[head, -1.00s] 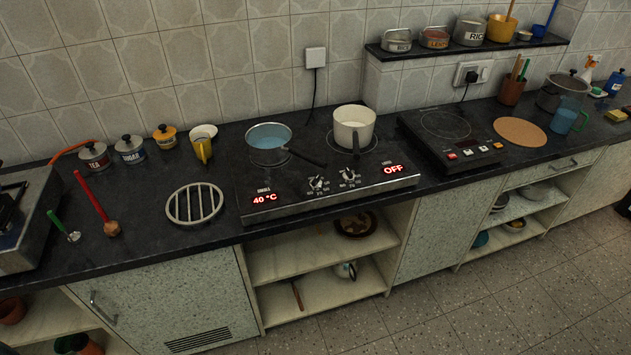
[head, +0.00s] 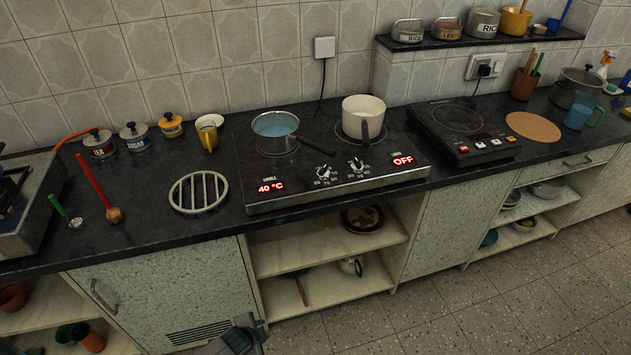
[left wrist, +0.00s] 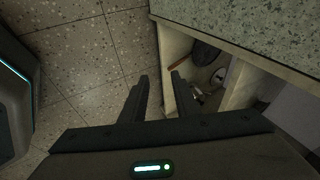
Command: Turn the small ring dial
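The double hob (head: 335,165) is set on the dark counter. Two knobs sit on its front: the left knob (head: 324,172) and the right knob (head: 356,165). The left display, labelled SMALL (head: 270,187), reads 40 °C. The right display (head: 403,160) reads OFF. A blue-filled pan (head: 275,132) is on the left ring and a cream pot (head: 362,117) on the right ring. In the left wrist view my left gripper (left wrist: 160,80) is open and empty, above the floor beside the cabinet shelves, away from the knobs. My right gripper is not in view.
A round metal trivet (head: 198,192) lies left of the hob. A second, black cooker (head: 462,130) stands to its right. Pan handles reach toward the knobs. Open shelves (head: 325,248) lie below the counter edge. The floor in front is clear.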

